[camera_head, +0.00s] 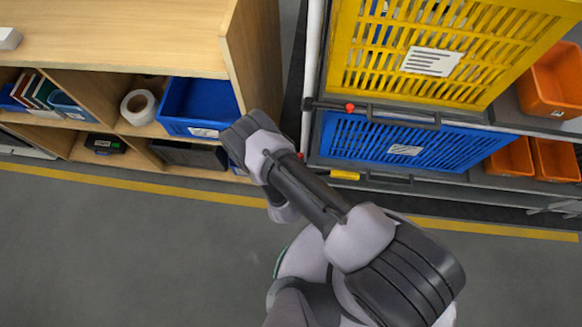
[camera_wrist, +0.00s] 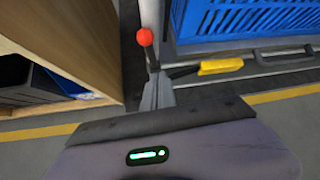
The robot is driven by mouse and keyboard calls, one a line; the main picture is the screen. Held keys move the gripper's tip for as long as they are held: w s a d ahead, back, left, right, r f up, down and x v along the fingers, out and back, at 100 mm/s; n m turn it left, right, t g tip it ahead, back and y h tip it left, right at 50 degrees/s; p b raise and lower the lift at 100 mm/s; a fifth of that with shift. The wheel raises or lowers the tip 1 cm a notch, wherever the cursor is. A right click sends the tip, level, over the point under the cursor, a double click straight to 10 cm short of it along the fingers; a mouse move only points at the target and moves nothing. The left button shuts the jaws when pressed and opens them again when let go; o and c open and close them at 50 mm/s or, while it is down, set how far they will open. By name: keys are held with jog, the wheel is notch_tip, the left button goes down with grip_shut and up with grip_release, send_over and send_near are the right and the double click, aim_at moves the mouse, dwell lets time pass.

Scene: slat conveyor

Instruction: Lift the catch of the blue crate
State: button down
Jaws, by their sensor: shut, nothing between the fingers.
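The blue crate (camera_head: 385,140) sits on the lower level of the rack below a yellow crate, and its slatted side shows at the top right of the wrist view (camera_wrist: 260,18). A yellow grip (camera_wrist: 220,66) on a black rod lies at its lower left; it also shows in the head view (camera_head: 345,175). A red ball knob (camera_wrist: 145,37) on a short dark stalk stands left of it. I cannot tell which of these is the catch. My gripper (camera_wrist: 156,75) is shut and empty, its tips close to the stalk; contact is unclear. The fingers are hidden in the head view.
A yellow crate (camera_head: 440,60) with its own black bar and red knob is above. A wooden shelf (camera_head: 258,60) stands close on the left, holding a blue bin (camera_head: 195,105). Orange bins (camera_head: 510,158) are at the right. The grey floor in front is clear.

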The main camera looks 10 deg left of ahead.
jog(key=s+a+p, duration=0.1)
jog(key=s+a, duration=0.3)
jog(key=a, duration=0.1)
jog(key=shift+s+a+r, duration=0.25)
jog(key=shift+r, duration=0.1)
